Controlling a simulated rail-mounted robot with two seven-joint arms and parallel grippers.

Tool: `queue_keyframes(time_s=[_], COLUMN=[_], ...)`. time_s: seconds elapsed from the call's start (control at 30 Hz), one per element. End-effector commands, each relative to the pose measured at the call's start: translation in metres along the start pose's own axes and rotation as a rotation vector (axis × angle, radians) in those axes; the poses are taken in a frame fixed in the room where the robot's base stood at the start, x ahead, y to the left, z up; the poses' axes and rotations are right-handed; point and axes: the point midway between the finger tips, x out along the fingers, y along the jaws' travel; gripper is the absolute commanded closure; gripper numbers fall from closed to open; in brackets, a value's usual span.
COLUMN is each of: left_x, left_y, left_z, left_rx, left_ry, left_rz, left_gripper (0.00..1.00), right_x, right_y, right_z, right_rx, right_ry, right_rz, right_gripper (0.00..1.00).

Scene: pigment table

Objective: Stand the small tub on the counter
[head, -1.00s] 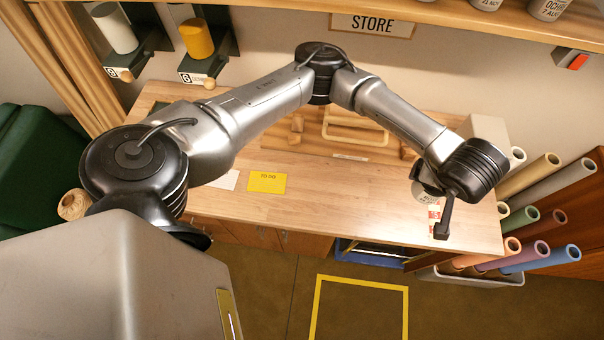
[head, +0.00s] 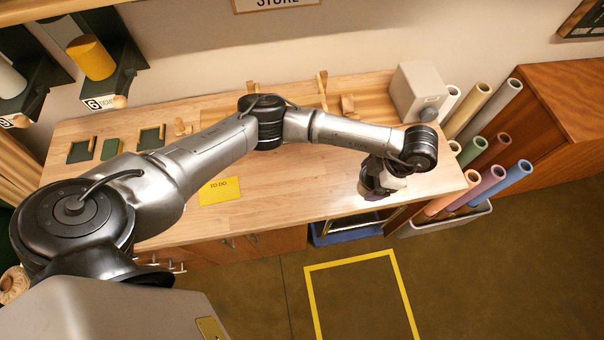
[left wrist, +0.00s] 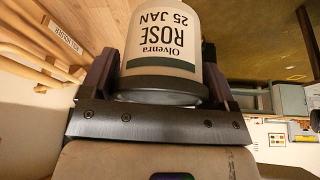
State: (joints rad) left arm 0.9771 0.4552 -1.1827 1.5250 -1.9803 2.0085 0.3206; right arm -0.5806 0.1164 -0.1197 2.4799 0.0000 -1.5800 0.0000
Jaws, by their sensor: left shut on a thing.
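The small tub (left wrist: 165,35) is white with a dark green band and a dark lid. Its label reads "Olvenra ROSE 25 JAN", upside down in the left wrist view. My left gripper (left wrist: 160,85) is shut on it near the lid, one finger on each side. In the head view this gripper (head: 373,192) is over the right front part of the wooden counter (head: 300,200), pointing down. The tub is mostly hidden there by the gripper. I cannot tell whether its base touches the counter. My right gripper is not in view.
A yellow "TO DO" card (head: 220,190) lies on the counter, left of the gripper. A grey box (head: 418,92) stands at the back right. Rolled tubes (head: 490,180) stand in a bin off the right end. A yellow floor outline (head: 352,262) lies in front.

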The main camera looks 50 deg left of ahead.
Motion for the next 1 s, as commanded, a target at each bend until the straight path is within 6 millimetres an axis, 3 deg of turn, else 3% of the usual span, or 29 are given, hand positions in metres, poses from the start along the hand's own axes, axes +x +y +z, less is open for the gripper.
queue_keyframes(time_s=[0.6,1.0], left_x=[0.093,0.111], left_y=[0.043,0.049], left_z=[-0.062,-0.068], left_rx=[0.000,0.000], left_ry=[0.001,0.001], left_rz=[-0.002,-0.001], left_gripper=[0.49,0.49], right_x=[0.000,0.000], right_y=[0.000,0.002], right_z=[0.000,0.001], right_rx=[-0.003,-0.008], right_ry=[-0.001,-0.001], right_rz=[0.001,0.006], right_gripper=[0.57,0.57])
